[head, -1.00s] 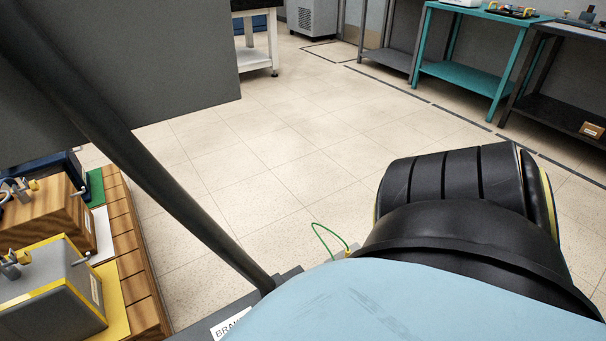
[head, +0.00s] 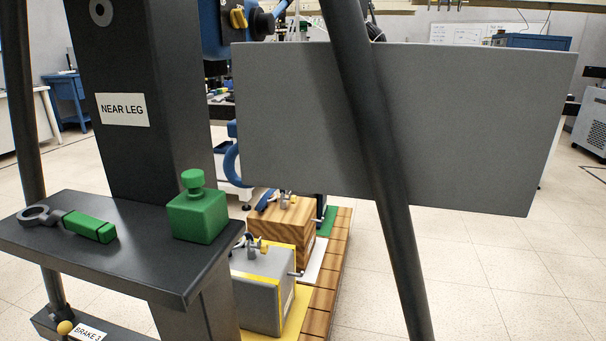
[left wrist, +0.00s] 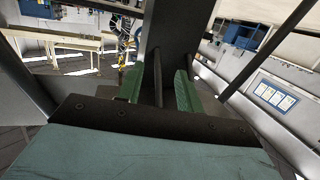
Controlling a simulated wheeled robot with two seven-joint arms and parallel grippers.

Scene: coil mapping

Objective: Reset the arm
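My left gripper (left wrist: 159,92) shows in the left wrist view. Its two green-faced fingers stand apart, and a thin dark upright bar (left wrist: 157,76) shows between them without touching either. I cannot tell how far beyond the fingers that bar lies. Neither of my arms or grippers shows in the head view now. My right gripper is in no view.
A dark post labelled NEAR LEG (head: 123,108) bears a shelf (head: 110,262) with a green weight (head: 197,212) and a green-handled ring tool (head: 88,226). A large grey panel (head: 480,120) and a slanted dark pole (head: 385,190) block the middle. Wooden and grey boxes (head: 262,305) stand behind.

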